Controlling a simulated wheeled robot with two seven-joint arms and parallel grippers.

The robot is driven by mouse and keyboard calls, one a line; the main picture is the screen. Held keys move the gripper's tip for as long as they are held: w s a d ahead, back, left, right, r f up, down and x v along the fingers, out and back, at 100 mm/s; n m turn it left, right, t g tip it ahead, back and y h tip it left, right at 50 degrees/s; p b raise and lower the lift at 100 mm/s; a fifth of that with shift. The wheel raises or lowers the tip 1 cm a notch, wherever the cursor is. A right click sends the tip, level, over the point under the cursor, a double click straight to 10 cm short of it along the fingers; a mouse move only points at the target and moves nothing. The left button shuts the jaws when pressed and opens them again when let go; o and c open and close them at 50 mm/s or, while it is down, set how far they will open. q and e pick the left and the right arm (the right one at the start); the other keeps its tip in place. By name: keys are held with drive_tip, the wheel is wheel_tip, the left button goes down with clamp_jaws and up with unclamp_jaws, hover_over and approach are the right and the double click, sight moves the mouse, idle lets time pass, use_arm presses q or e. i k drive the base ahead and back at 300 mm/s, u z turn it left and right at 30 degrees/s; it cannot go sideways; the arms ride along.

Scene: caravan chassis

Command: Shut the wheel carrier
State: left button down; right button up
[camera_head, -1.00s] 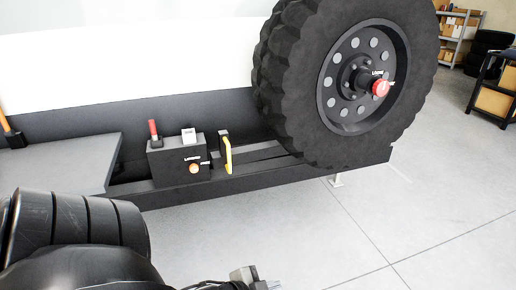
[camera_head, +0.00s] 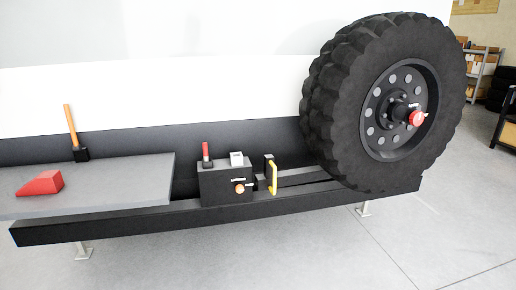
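The wheel carrier holds a large black spare tyre (camera_head: 330,110) with a dark rim (camera_head: 385,140) and a red hub knob (camera_head: 416,118). It stands upright at the right end of the dark chassis beam (camera_head: 130,226). A yellow handle (camera_head: 273,178) stands on the beam left of the tyre. Neither of my grippers is in view.
A grey platform (camera_head: 115,187) on the left carries a red wedge (camera_head: 40,183). Support legs (camera_head: 83,250) reach the floor. The grey floor (camera_head: 300,250) in front is clear. Shelves (camera_head: 483,70) stand far right.

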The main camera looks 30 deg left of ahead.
sight(360, 92)
drive_tip(key=u, duration=0.85)
drive_tip(key=i, duration=1.15)
drive_tip(key=z, duration=0.65)
